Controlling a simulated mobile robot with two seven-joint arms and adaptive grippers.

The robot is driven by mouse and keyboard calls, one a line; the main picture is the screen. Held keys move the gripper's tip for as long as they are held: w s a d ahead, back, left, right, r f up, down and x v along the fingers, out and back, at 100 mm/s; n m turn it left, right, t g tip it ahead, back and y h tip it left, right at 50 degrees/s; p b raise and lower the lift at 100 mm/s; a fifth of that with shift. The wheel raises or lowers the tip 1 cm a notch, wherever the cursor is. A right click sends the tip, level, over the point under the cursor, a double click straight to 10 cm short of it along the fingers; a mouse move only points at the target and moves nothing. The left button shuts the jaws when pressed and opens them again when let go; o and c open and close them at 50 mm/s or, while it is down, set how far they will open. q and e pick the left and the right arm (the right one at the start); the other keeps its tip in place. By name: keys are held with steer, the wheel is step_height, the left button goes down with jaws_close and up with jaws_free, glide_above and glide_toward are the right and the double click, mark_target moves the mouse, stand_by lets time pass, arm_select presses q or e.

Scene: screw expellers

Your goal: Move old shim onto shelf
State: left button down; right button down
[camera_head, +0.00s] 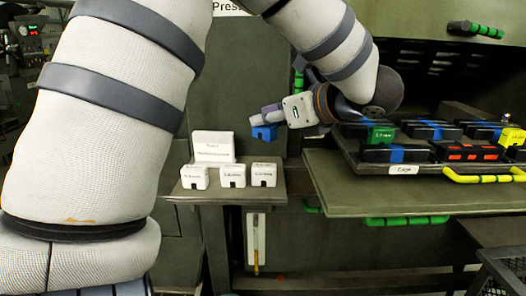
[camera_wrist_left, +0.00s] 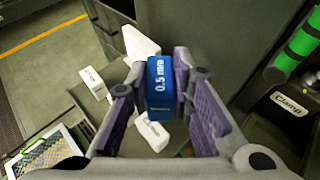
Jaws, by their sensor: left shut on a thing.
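My left gripper (camera_head: 268,117) is shut on a blue shim (camera_head: 264,133), held in the air above the small grey shelf (camera_head: 222,196). In the left wrist view the shim (camera_wrist_left: 160,88) reads "0.5 mm" and sits between the two purple fingers of the gripper (camera_wrist_left: 158,92). Three white blocks stand on the shelf: a left one (camera_head: 194,177), a middle one (camera_head: 232,176) and a right one (camera_head: 264,175). A white sign (camera_head: 213,146) stands behind them. My right gripper is not in view.
To the right, a tray (camera_head: 345,152) holds several dark blocks with coloured bands, a green block (camera_head: 381,135) and a yellow block (camera_head: 511,137). A wide grey ledge (camera_head: 400,192) juts out below it. Green handles (camera_head: 476,29) stick out from the machine.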

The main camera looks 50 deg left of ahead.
arm_select(q)
steer(key=w+a+f, duration=0.1)
steer(key=f, duration=0.1)
steer(key=w+a+f, duration=0.1)
steer(key=a+f, duration=0.1)
steer(key=w+a+f, duration=0.1)
steer(key=a+f, duration=0.1)
steer(key=shift+w+f, duration=0.1)
steer(key=shift+w, duration=0.3)
steer(key=f, duration=0.3)
steer(key=shift+w+a+f, duration=0.15)
steer(key=shift+a+f, duration=0.05)
steer(key=shift+f, duration=0.15)
steer(key=shift+r, duration=0.1)
steer(key=c, duration=1.4)
jaws_free()
